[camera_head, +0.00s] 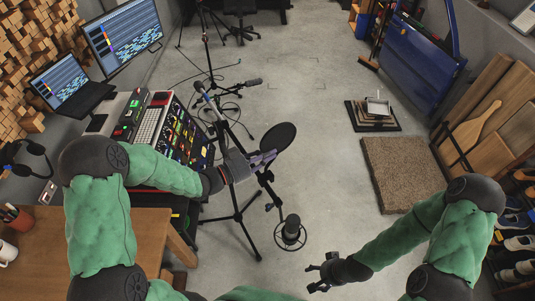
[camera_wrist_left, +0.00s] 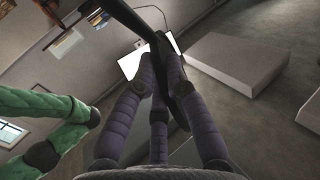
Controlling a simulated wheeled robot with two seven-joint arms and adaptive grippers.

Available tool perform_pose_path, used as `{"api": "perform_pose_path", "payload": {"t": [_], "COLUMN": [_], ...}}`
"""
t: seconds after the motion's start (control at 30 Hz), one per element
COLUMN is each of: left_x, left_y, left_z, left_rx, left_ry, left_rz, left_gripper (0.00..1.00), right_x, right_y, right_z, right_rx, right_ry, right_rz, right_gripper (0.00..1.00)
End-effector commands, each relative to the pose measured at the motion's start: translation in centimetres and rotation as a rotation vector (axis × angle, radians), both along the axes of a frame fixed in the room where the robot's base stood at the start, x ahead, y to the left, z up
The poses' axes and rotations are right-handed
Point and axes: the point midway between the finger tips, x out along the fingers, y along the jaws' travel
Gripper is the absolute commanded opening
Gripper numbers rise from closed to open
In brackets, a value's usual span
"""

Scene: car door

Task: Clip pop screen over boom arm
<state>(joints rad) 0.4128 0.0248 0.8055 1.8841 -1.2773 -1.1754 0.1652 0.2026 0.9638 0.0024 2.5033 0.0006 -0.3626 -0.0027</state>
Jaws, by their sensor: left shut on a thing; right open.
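The pop screen (camera_head: 278,137) is a black round disc in the head view, just right of my left gripper (camera_head: 262,160). That gripper is shut on it, with its purple fingers at the disc's lower left. In the left wrist view my left gripper (camera_wrist_left: 165,70) closes on a dark, thin piece. The boom arm (camera_head: 272,188) is a thin dark bar passing beside and below the gripper, down to a microphone (camera_head: 291,228) in a round mount. I cannot tell whether the screen touches the bar. My right gripper (camera_head: 321,273) is open and empty, lower right of the microphone.
The boom arm's tripod stand (camera_head: 238,217) spreads on the floor. A mixing desk (camera_head: 165,130) and a wooden table (camera_head: 150,240) are at left. A brown block (camera_head: 400,172) lies at right, with a blue car door (camera_head: 415,58) behind. The floor between is mostly clear.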

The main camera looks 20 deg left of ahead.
Motion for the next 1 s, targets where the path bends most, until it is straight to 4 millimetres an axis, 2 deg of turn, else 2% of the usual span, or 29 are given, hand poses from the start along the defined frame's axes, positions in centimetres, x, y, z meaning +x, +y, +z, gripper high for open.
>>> {"api": "perform_pose_path", "payload": {"t": [0.47,1.0], "left_x": [0.0,0.0], "left_y": [0.0,0.0], "left_z": [0.0,-1.1], "left_rx": [0.000,0.000], "left_ry": [-0.001,-0.001], "left_rz": [0.000,0.000], "left_gripper": [0.00,0.00], "right_x": [0.0,0.0], "right_y": [0.0,0.0], "right_z": [-0.3,-1.3], "right_rx": [0.000,0.000], "right_ry": [0.000,0.000], "right_rz": [0.000,0.000], "right_gripper": [0.67,0.67]}}
